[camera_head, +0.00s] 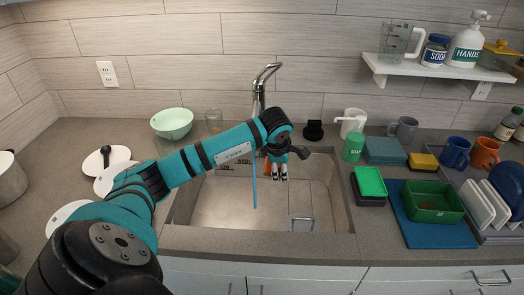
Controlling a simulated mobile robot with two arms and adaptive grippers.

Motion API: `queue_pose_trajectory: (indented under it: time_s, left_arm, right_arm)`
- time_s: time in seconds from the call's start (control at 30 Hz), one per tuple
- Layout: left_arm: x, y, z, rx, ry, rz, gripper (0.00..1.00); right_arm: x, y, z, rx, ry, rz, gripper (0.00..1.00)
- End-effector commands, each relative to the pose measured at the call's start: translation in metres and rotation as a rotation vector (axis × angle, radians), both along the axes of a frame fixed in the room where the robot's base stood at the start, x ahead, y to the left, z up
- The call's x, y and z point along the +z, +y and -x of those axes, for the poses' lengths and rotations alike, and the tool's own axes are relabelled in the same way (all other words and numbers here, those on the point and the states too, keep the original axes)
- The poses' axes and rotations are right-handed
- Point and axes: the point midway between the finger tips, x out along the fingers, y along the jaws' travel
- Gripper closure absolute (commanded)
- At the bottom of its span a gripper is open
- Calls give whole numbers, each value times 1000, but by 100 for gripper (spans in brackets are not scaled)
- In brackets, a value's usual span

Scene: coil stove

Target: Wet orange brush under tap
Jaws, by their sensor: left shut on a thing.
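The tap (268,72) stands behind the sink (225,205), its lower part partly hidden by my left arm. A thin vertical blue streak (254,182), which looks like running water, hangs over the basin. My left gripper (278,178) points down over the back of the sink, just right of the streak. It is shut on an orange thing (267,167), likely the orange brush, mostly hidden by the gripper. I cannot tell whether it touches the water. My right gripper is not in view.
A shelf (440,68) hangs above.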

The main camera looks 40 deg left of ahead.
Motion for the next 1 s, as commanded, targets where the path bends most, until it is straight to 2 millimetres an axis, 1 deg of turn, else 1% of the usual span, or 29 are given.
queue_pose_trajectory:
  time_s: [0.27, 0.8, 1.0]
  left_arm:
    - [2, -1, 0, 0, -1, 0, 66]
    - [36, -41, 10, -2, -2, -1, 66]
    - [41, -48, 13, 0, -1, -1, 66]
  right_arm:
    - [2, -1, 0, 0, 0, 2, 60]
    - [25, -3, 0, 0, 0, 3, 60]
    - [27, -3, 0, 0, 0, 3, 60]
